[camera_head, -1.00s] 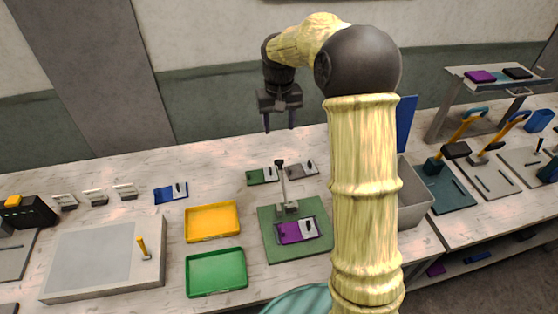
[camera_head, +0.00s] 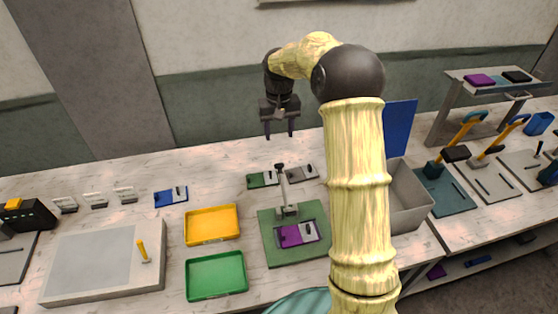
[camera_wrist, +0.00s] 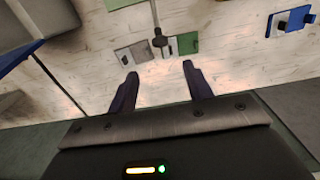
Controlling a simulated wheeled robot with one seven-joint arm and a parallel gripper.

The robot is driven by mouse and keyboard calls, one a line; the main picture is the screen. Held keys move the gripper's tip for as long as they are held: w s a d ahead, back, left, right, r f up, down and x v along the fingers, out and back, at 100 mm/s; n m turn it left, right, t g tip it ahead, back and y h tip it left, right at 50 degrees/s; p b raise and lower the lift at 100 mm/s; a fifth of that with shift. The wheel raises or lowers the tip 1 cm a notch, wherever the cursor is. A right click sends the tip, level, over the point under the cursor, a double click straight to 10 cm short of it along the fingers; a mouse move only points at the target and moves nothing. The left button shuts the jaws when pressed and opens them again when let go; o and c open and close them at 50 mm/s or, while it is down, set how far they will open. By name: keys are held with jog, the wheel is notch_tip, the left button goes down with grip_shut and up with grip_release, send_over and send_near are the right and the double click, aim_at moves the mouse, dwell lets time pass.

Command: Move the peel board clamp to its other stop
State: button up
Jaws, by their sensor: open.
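A flat green board (camera_head: 277,250) lies on the worktop near the middle; it looks like the peel board. A grey clamp (camera_head: 288,210) sits on it, with a thin lever rising toward the back to a black knob (camera_head: 279,167). A purple and grey die (camera_head: 298,235) lies on the board just in front of the clamp. My gripper (camera_head: 279,134) is open and empty, pointing down, above and behind the knob. In the wrist view the knob (camera_wrist: 159,41) lies beyond the open fingertips (camera_wrist: 159,70), roughly centred between them, not touching.
A green die (camera_head: 262,180) and a grey die (camera_head: 301,172) lie on either side of the knob. A yellow tray (camera_head: 211,239) and a green tray (camera_head: 216,287) stand left of the board. A grey bin (camera_head: 412,212) is at right, partly behind my arm.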

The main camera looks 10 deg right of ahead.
notch_tip(320, 180, down, 13)
jog(key=p, duration=0.2)
jog(key=shift+p, duration=0.4)
grip_shut()
